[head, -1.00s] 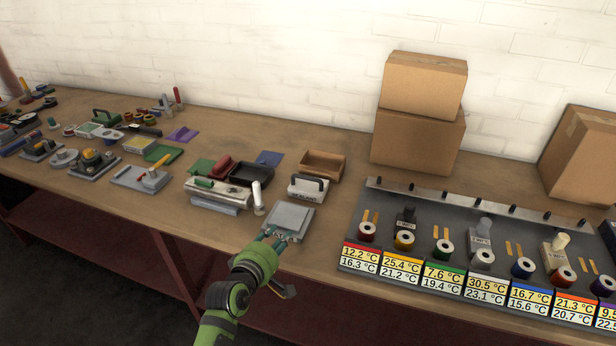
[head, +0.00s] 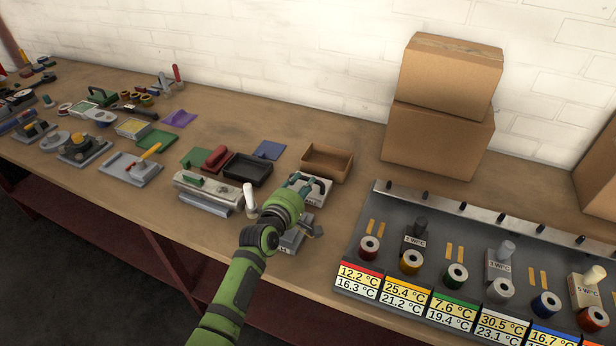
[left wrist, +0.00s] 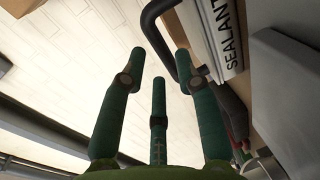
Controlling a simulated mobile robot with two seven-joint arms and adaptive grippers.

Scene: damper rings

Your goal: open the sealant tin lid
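The sealant tin (head: 318,196) is a pale box with a dark handle on its lid, near the middle of the bench. In the left wrist view its SEALANT label (left wrist: 226,38) and black curved handle (left wrist: 152,32) show at the upper right. My left gripper (head: 308,184) is at the tin's top, by the handle. In the left wrist view the three green fingers of my left gripper (left wrist: 160,72) are spread apart with nothing between them. The handle lies beyond the fingertips; contact cannot be told. The lid appears to be on, partly hidden by the gripper. My right gripper is not in view.
A brown open box (head: 327,163) stands just behind the tin. A grey flat-topped block (head: 290,242) is partly hidden under my left forearm. A white cylinder (head: 250,200) and a dark tray (head: 247,169) are to the left. A spool rack (head: 440,225) is to the right.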

